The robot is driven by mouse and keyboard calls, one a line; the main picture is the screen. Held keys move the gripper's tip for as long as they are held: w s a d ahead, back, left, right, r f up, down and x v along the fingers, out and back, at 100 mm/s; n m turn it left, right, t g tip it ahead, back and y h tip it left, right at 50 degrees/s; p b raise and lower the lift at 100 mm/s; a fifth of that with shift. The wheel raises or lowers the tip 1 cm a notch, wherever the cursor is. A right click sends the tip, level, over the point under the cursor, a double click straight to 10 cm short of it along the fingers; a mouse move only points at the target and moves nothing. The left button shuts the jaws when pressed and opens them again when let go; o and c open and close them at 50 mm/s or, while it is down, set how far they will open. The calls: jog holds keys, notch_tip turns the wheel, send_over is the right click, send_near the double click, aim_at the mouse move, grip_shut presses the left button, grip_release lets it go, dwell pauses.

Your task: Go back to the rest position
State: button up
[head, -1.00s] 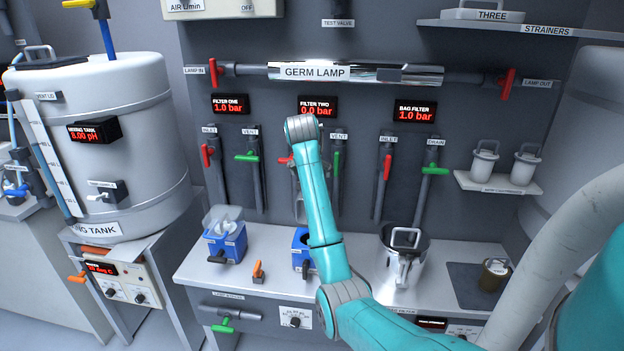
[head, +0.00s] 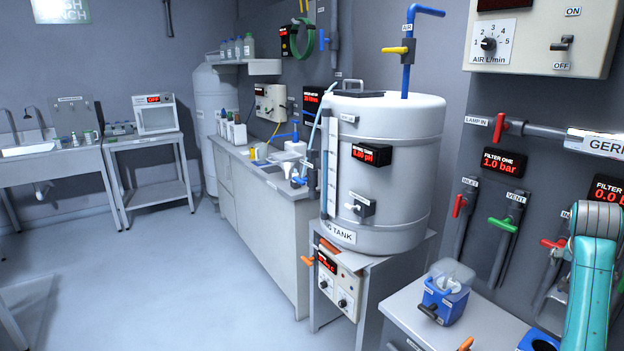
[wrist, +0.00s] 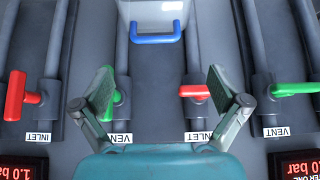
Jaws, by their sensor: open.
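My gripper (wrist: 160,100) is open and empty in the wrist view, its two fingers spread apart in front of the panel of pipes and valves. Between and beyond the fingers is a pale container with a blue handle (wrist: 157,38). In the head view my teal arm stands at the right edge, and the gripper itself is hidden behind it or out of frame. Red inlet handles (wrist: 22,95) and green vent handles (wrist: 294,90) show to either side of the fingers; I cannot tell the exact gap to them.
The mixing tank (head: 395,200) stands on a low stand left of the filter bench (head: 400,305). A blue box (head: 446,295) sits on that bench. A long counter (head: 270,215) and a sink (head: 28,148) lie further left. The floor (head: 180,285) at the left is largely clear.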

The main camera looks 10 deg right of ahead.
jog(key=w+a+f+n+t, duration=0.2)
jog(key=a+f, duration=0.5)
jog(key=f, duration=0.6)
jog(key=s+a+f+n+t+y, duration=0.1)
jog(key=s+a+f+n+t, duration=0.2)
jog(key=a+f, duration=0.8)
jog(key=s+a+f+n+t, duration=0.1)
jog(key=s+a+f+n, duration=0.1)
jog(key=s+a+f, duration=0.9)
jog(key=s+a+r+n+t+y, duration=0.1)
jog(key=s+a+n+t+y, duration=0.1)
jog(key=s+a, duration=0.55)
jog(key=s+a+r+n+t+y, duration=0.15)
jog(key=s+a, duration=0.35)
jog(key=a, duration=0.6)
jog(key=s+a+r+n+t+y, duration=0.1)
jog(key=s+a+r, duration=0.2)
jog(key=s+r, duration=0.3)
jog(key=s+a+r+n+t+y, duration=0.1)
jog(key=s+a+r, duration=0.2)
jog(key=s+r, duration=0.4)
jog(key=shift+s+a+n, duration=0.15)
jog(key=shift+s+n, duration=0.2)
jog(key=shift+s, duration=1.4)
jog(key=shift+r+t, duration=0.1)
jog(key=shift+t, duration=0.15)
